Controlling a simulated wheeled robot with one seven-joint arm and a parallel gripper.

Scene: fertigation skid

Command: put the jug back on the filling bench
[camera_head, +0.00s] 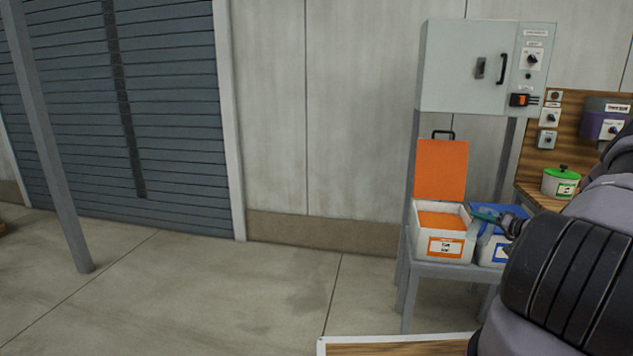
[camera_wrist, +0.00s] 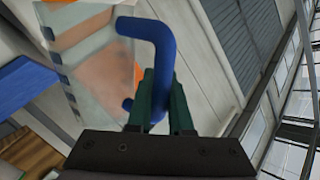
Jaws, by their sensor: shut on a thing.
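In the wrist view, my gripper (camera_wrist: 158,92) has its dark green fingers shut on the blue handle (camera_wrist: 152,32) of a jug. The jug's translucent body (camera_wrist: 100,70) is beside the fingers on the left and looks tilted in this picture. Its contents and base are not clear. In the head view, my arm covers the right side, and a teal finger of my gripper (camera_head: 484,217) shows near the blue-labelled bin; I cannot make out the jug there. A wooden worktop with a pale edge (camera_head: 398,340) shows at the bottom. I cannot tell whether this is the filling bench.
A white bin with orange contents and a raised orange lid (camera_head: 441,170) stands on a grey stand (camera_head: 408,293). A blue-labelled bin (camera_head: 489,250) is beside it. A grey cabinet (camera_head: 465,65) is above. A green-lidded pot (camera_head: 561,183) stands right. A post (camera_head: 52,150) rises left; the floor between is clear.

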